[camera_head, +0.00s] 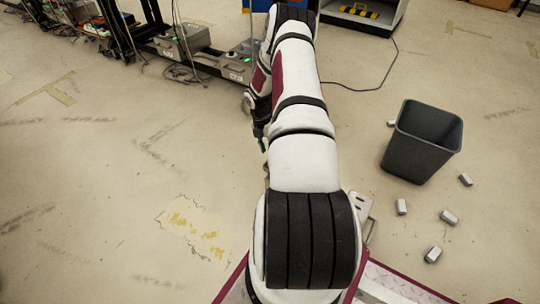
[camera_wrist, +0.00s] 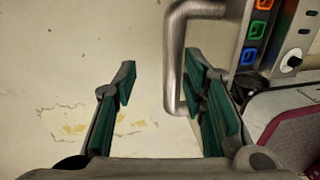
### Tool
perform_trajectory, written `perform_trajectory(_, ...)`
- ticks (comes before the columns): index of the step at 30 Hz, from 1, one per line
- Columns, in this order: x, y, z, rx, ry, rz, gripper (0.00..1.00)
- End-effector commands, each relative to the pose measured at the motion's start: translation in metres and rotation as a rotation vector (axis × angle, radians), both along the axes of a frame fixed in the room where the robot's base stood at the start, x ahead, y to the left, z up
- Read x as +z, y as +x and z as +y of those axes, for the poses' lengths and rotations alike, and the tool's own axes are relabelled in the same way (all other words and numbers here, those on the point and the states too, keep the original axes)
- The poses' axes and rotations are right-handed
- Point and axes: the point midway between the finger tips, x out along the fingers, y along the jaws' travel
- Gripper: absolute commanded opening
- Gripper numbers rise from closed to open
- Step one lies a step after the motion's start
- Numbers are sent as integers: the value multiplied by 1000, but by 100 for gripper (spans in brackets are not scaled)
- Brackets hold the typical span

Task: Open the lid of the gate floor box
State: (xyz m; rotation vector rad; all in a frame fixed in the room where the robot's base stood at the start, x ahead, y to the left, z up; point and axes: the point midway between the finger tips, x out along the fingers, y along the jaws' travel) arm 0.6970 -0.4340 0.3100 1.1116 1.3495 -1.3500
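Grey floor boxes stand at the upper left in the head view, one with a green light on top (camera_head: 183,43) and a lower one (camera_head: 238,66) to its right. I cannot tell which is the gate floor box or read their labels; no lid shows clearly raised. My gripper (camera_head: 262,143) hangs low on the left of my arm, partly hidden by it, well this side of the boxes. In the wrist view my gripper (camera_wrist: 160,88) is open with green finger pads apart and nothing held. No floor box shows in the wrist view.
A metal handle (camera_wrist: 172,55) and coloured buttons (camera_wrist: 252,30), apparently on my base, are close to the right finger. A dark bin (camera_head: 424,140) stands at right with several small blocks (camera_head: 402,207) around it. Cables lie by the boxes. Floor at left is clear.

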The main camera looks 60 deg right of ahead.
Motion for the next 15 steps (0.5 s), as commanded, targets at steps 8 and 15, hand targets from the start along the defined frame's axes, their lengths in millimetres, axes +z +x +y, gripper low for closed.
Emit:
perform_trajectory(8, 55, 11, 0, 1, -1, -1, 38)
perform_trajectory(15, 76, 15, 1, 0, 1, 0, 38)
